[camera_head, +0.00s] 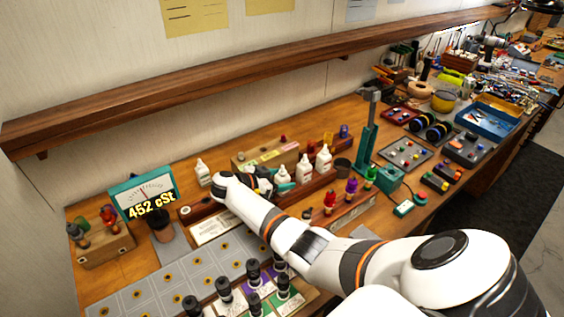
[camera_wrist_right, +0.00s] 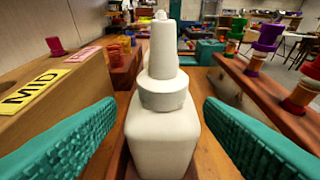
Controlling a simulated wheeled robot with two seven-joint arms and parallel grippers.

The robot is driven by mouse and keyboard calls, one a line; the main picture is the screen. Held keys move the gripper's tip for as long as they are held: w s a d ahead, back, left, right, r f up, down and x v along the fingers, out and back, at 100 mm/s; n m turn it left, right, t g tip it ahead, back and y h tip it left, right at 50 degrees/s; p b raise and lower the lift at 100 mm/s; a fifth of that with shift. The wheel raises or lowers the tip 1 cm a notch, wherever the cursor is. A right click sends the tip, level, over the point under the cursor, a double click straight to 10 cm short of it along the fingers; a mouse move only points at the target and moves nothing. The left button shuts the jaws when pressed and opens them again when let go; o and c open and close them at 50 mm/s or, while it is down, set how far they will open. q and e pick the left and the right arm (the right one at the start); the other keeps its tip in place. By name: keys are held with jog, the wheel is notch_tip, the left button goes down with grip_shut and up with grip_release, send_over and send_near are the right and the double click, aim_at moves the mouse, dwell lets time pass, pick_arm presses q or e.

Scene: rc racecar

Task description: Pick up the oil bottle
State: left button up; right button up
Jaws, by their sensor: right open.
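Several white oil bottles with pointed nozzles stand on the bench. One bottle (camera_head: 283,174) is right at my right gripper (camera_head: 280,180), and two more bottles (camera_head: 304,169) stand to its right on a dark wooden rack. Another bottle (camera_head: 203,172) stands apart at the left. In the right wrist view, a white bottle (camera_wrist_right: 162,135) stands upright between the two teal fingers of the right gripper (camera_wrist_right: 161,108). The fingers are open, one on each side, with a visible gap at each side. My left gripper is not in view.
A teal meter (camera_head: 143,193) reading "452 cSt" and a dark cup (camera_head: 160,225) are at the left. A wooden block with a yellow "MID" label (camera_wrist_right: 35,90) flanks the bottle. Colored droppers (camera_wrist_right: 268,32) stand in a rack opposite. A shelf (camera_head: 250,75) runs above.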

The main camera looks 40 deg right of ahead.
aim_at(287, 179)
jog(key=x, duration=0.3)
jog(key=shift+s+f, duration=0.1)
jog(key=c, duration=1.1)
